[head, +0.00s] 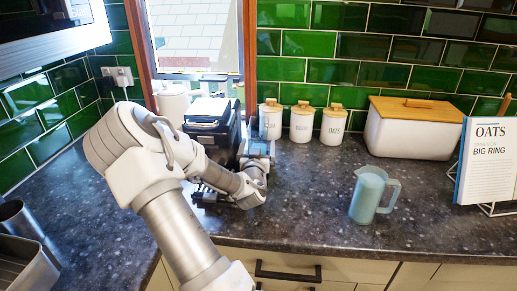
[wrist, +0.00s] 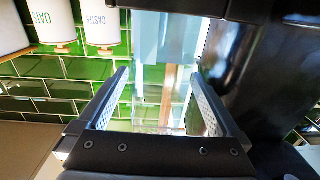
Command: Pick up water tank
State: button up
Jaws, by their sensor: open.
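A pale, see-through body (wrist: 165,35), which looks like the water tank, hangs at the top middle of the wrist view, against the side of the black coffee machine (wrist: 265,70). In the head view the coffee machine (head: 212,125) stands on the counter by the window. My gripper (head: 257,152) is at the machine's right side, and my arm hides part of the machine. In the wrist view my gripper (wrist: 158,74) is open, one finger on each side of the tank's line. I cannot tell whether the fingers touch it.
White lidded canisters (head: 302,122) stand just right and behind. A bread bin (head: 412,127), a blue-grey jug (head: 369,194) and a cookbook (head: 488,160) are further right. A white kettle-like vessel (head: 174,103) is left of the machine. The front middle counter is clear.

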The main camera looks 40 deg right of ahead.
jog(key=shift+x, duration=1.05)
grip_shut()
